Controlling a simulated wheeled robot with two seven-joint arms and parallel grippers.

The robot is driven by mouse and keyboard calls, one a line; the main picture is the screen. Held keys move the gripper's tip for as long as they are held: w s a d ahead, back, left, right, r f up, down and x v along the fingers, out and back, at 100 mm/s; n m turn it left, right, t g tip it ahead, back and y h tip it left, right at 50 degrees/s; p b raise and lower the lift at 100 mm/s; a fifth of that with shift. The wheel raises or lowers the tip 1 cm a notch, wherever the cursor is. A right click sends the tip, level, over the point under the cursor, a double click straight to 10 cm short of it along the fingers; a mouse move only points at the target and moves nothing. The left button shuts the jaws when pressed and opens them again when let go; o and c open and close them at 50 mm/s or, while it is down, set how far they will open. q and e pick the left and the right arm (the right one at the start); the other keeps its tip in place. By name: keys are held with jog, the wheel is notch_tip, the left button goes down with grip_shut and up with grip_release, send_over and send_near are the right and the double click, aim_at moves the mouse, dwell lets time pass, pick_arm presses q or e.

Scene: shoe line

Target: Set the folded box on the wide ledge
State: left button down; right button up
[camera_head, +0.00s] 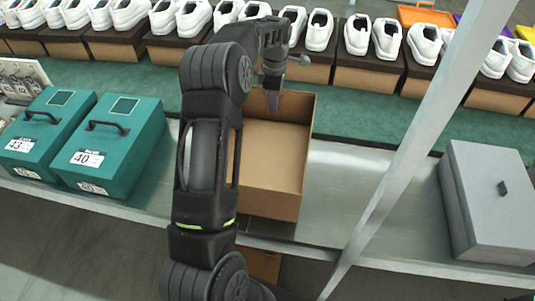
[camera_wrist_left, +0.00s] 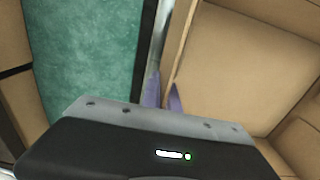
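The folded box (camera_head: 272,158) is an open brown carton. In the head view it is right of my left forearm, which hides its left side. It is over the grey metal ledge (camera_head: 335,195); I cannot tell whether it rests on it or hangs just above. My left gripper (camera_head: 273,100) is at the box's far wall. In the left wrist view the purple fingertips (camera_wrist_left: 163,95) are close together, one on each side of the box wall (camera_wrist_left: 178,45), and appear shut on it. The box inside (camera_wrist_left: 240,65) looks empty. My right gripper is not in view.
Two teal shoe boxes (camera_head: 105,150) stand left on the ledge and a grey box (camera_head: 490,205) stands right. A slanted metal post (camera_head: 410,150) crosses in front. White shoes on brown boxes (camera_head: 370,75) line the back beyond a green belt (camera_head: 350,125). Another brown box (camera_head: 264,265) shows below.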

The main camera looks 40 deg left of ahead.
aim_at(274, 120)
pick_arm(q)
notch_tip(274, 120, down, 5)
jog(key=shift+p, duration=0.4)
notch_tip(274, 120, down, 3)
jog(key=shift+f+p, duration=0.2)
jog(key=shift+p, duration=0.3)
jog(key=shift+f, duration=0.2)
jog(key=shift+f+b, duration=0.25)
jog(key=shift+b, duration=0.05)
jog(key=c, duration=1.6)
grip_release()
jog(key=shift+r, duration=0.15)
jog(key=shift+c, duration=0.2)
jog(key=shift+r, duration=0.1)
notch_tip(274, 120, up, 12)
jog(key=shift+r+b, duration=0.1)
jog(key=shift+b, duration=0.6)
